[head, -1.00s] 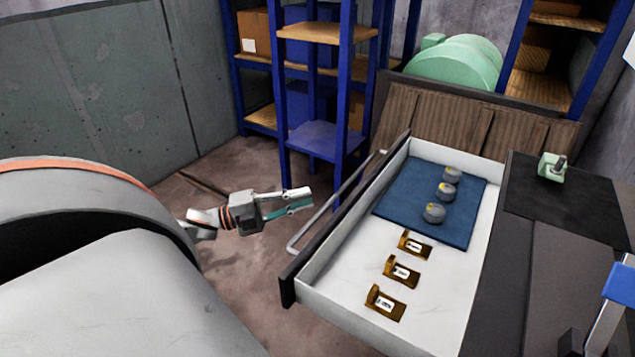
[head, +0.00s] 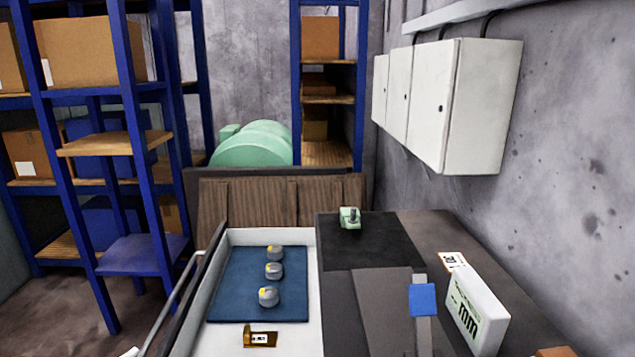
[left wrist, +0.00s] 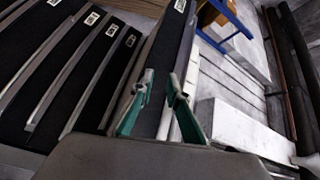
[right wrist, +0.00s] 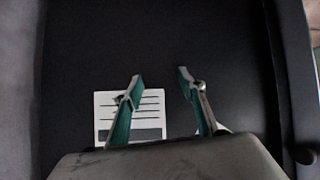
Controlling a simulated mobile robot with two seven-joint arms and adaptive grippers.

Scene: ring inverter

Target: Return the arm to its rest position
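My left gripper shows in the left wrist view (left wrist: 160,84) with its two green-backed fingers apart and nothing between them. Several black panels with small labels lie to its left in that view. My right gripper shows in the right wrist view (right wrist: 160,80), also with fingers apart and empty. Behind it are a dark surface and a white printed label (right wrist: 150,105). In the head view neither gripper can be made out clearly; only a small pale tip shows at the bottom left edge.
Blue shelving (head: 122,91) stands left.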

